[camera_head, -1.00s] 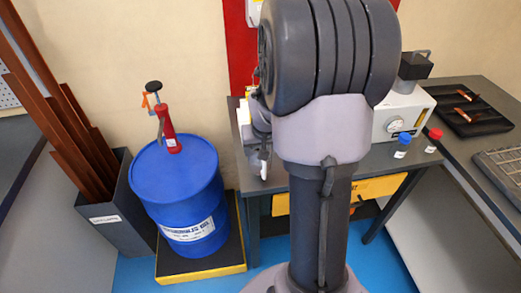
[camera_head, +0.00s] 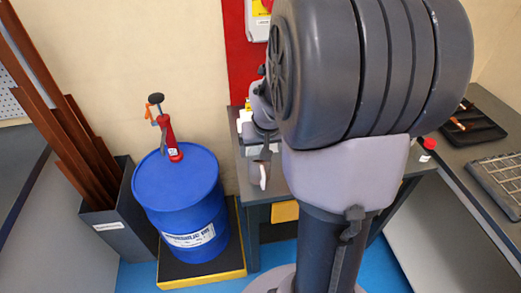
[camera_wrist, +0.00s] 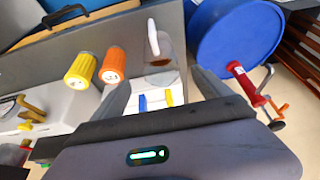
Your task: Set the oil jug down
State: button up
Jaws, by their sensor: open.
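The oil jug, a small translucent brownish vessel with a white upright part, shows in the wrist view (camera_wrist: 161,67) near the edge of the grey bench. In the head view only its white part (camera_head: 263,176) and a little of its body show beside my arm. My gripper (camera_wrist: 160,92) is open, its two fingers spread apart, with the jug seen beyond the gap between them. The fingers do not appear to touch it. Whether the jug's base rests fully on the bench is hard to tell.
A blue drum (camera_head: 180,200) with a red hand pump (camera_head: 168,140) stands left of the bench (camera_head: 250,195). A bin of copper bars (camera_head: 115,215) is further left.

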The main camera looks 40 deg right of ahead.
jog(key=s+a+r+y, duration=0.1)
jog(key=s+a+r, duration=0.1)
jog(key=a+r, duration=0.75)
jog(key=s+a+r+n+t+y, duration=0.1)
jog(key=s+a, duration=0.5)
jog(key=a, duration=0.3)
jog(key=s+a+r+n+y, duration=0.1)
jog(key=s+a+r+y, duration=0.1)
jog(key=s+a, duration=0.4)
jog(key=a, duration=0.3)
jog(key=shift+a+r+t, duration=0.15)
jog(key=shift+a+t, duration=0.15)
jog(key=shift+t, duration=0.1)
